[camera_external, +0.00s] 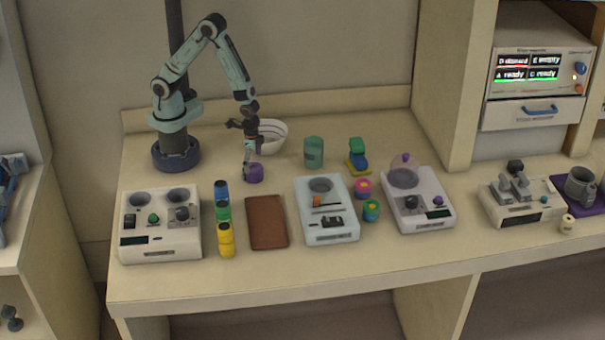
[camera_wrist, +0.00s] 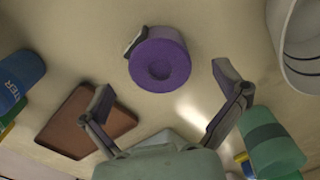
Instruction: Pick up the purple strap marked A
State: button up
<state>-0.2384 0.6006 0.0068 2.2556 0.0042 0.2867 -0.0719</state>
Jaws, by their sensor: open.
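The purple strap (camera_external: 254,173) is a rolled, squat cylinder on the table below my gripper. In the wrist view the purple strap (camera_wrist: 160,62) shows its round top with a hollow in the middle, and a small dark and pale tab at its upper left. I cannot read a letter on it. My gripper (camera_external: 248,165) points down just above and beside the strap. In the wrist view my gripper (camera_wrist: 164,94) has its fingers wide apart and empty, with the strap ahead of and between them, apart from both.
A white bowl (camera_external: 271,135) stands close behind my gripper. A brown pad (camera_external: 266,222), blue, green and yellow bottles (camera_external: 222,210), a green cup (camera_external: 313,152) and several devices, such as the left one (camera_external: 160,240), stand around. Bare table lies around the strap.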

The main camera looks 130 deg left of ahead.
aim_at(252, 167)
jog(key=shift+f, duration=1.5)
jog(key=c, duration=1.3)
jog(key=shift+o, duration=0.2)
jog(key=shift+r, duration=0.1)
